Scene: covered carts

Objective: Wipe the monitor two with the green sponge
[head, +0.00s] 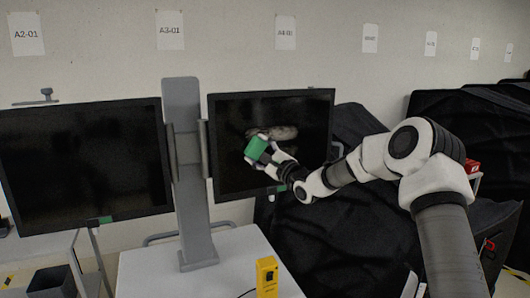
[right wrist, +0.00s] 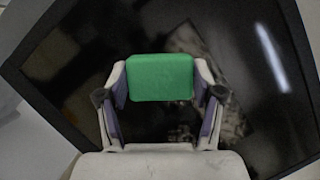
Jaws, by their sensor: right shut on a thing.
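Two dark monitors stand on a grey post (head: 187,170). The left monitor (head: 80,160) is clear of my arms. The right monitor (head: 300,120) has my right gripper (head: 262,153) in front of its screen. The gripper is shut on a green sponge (head: 256,149). In the right wrist view, the green sponge (right wrist: 160,77) sits between both fingers, with the dark screen (right wrist: 70,60) behind it. I cannot tell whether the sponge touches the screen. A pale smudged patch (head: 272,117) shows on the right screen, just above the sponge. My left gripper is not in view.
The post stands on a white cart top (head: 210,270), with a yellow device (head: 267,276) near its front edge. A dark bin (head: 52,282) is at the lower left. Black covered carts (head: 470,135) fill the right side. Paper labels (head: 170,30) hang on the wall.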

